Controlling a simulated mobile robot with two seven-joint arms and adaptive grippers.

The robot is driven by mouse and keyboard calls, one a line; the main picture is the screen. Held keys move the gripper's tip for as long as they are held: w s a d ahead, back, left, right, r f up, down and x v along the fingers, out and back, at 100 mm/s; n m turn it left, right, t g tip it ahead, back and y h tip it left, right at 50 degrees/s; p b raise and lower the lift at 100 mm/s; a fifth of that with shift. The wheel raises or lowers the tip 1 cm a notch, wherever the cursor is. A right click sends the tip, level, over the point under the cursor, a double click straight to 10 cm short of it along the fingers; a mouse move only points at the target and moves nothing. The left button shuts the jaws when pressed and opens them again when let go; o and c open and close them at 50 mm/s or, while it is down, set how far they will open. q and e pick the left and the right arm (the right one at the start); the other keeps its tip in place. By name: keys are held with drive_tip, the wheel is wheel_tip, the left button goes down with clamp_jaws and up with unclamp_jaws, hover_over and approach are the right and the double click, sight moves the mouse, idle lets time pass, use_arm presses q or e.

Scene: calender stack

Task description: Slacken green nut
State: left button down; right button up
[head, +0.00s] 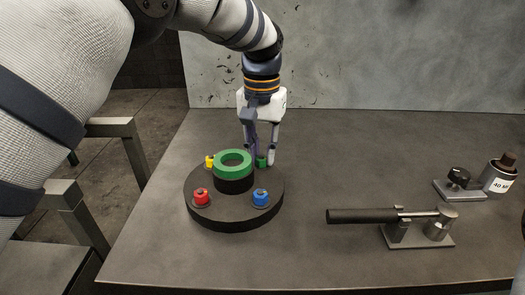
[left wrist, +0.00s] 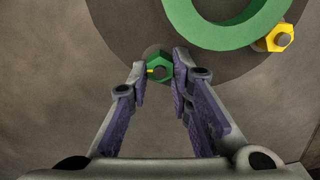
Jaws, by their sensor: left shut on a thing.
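The green nut (head: 262,161) sits at the back right of a round dark plate (head: 235,218) on the table. My left gripper (head: 259,160) points down at it and is shut on it, partly hiding it in the head view. In the left wrist view, the green nut (left wrist: 158,70) lies between the fingertips of my left gripper (left wrist: 159,70), around a grey stud. A short yellow mark shows on the nut. My right gripper is not in view.
A green ring (head: 233,156) on a black hub stands mid-plate. Yellow (head: 210,161), red (head: 201,197) and blue (head: 261,197) nuts surround it. A black-handled lever tool (head: 365,215) and a dark bottle (head: 499,175) are at right. Bare table lies between plate and lever.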

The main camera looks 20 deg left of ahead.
sight(260, 157)
use_arm(q)
drive_tip(key=n, duration=0.3)
drive_tip(key=shift+f+n, duration=0.1)
drive_tip(key=shift+n, duration=0.2)
drive_tip(key=shift+s+a+n, duration=0.1)
drive_tip(key=shift+n, duration=1.8)
drive_tip(key=shift+f, duration=0.1)
drive_tip(key=c, duration=1.7)
unclamp_jaws()
wheel_tip(260, 157, up, 12)
drive_tip(key=shift+r, duration=0.1)
